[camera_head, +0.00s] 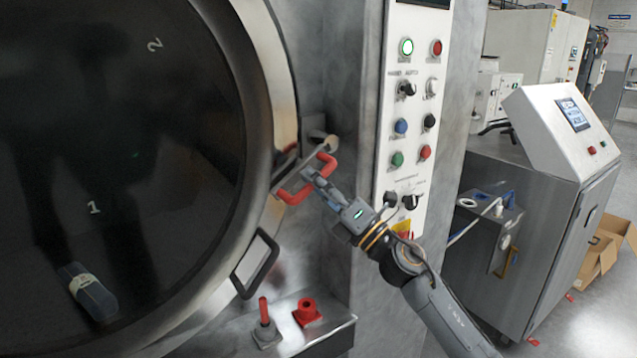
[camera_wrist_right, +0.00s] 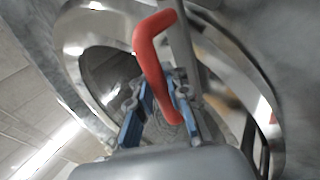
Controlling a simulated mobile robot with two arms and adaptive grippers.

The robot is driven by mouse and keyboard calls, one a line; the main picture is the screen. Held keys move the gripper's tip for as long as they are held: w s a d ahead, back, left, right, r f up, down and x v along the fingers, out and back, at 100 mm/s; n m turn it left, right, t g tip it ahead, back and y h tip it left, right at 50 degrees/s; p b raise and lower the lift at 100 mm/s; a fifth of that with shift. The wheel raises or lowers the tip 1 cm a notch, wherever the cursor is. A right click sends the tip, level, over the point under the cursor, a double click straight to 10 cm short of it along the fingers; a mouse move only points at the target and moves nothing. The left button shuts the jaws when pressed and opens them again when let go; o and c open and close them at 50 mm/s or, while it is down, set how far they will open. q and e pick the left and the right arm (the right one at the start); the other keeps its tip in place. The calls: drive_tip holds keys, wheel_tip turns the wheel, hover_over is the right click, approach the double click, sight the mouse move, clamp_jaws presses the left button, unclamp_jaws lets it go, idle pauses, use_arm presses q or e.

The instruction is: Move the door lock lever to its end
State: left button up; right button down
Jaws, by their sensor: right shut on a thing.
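The red door lock lever (camera_head: 296,194) is a U-shaped handle on a metal latch at the right rim of the round door. My right gripper (camera_head: 319,182) reaches it from the lower right and is shut on it. In the right wrist view the red lever (camera_wrist_right: 152,65) runs down between the blue-padded fingers of my right gripper (camera_wrist_right: 160,112). The fingers hide part of the lever in the head view. My left gripper is not in view.
The dark round door (camera_head: 120,130) fills the left. A black door handle (camera_head: 257,264) sits below the lever. A ledge holds a red knob (camera_head: 307,312) and a red-handled valve (camera_head: 264,318). A button panel (camera_head: 416,110) stands close right of the lever.

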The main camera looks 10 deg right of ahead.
drive_tip(key=shift+s+a+r+m+t+h+p, duration=0.1)
drive_tip(key=shift+a+r+m+t+h+p, duration=0.15)
drive_tip(key=shift+r+m+t+h, duration=0.65)
drive_tip(key=shift+s+a+m+t+h+p, duration=0.1)
drive_tip(key=shift+a+m+t+h+p, duration=0.2)
drive_tip(key=shift+m, duration=1.2)
drive_tip(key=shift+s+a+r+m+t+h+p, duration=0.1)
drive_tip(key=shift+r+m+t+h+p, duration=0.45)
drive_tip(key=shift+m, duration=0.65)
drive_tip(key=shift+h, duration=0.25)
drive_tip(key=c, duration=1.6)
unclamp_jaws()
drive_tip(key=shift+o, duration=0.2)
drive_tip(key=shift+s+d+r, duration=0.1)
drive_tip(key=shift+d, duration=0.1)
drive_tip(key=shift+s+f, duration=0.2)
drive_tip(key=shift+f, duration=0.1)
drive_tip(key=v, duration=1.1)
drive_tip(key=shift+s, duration=0.15)
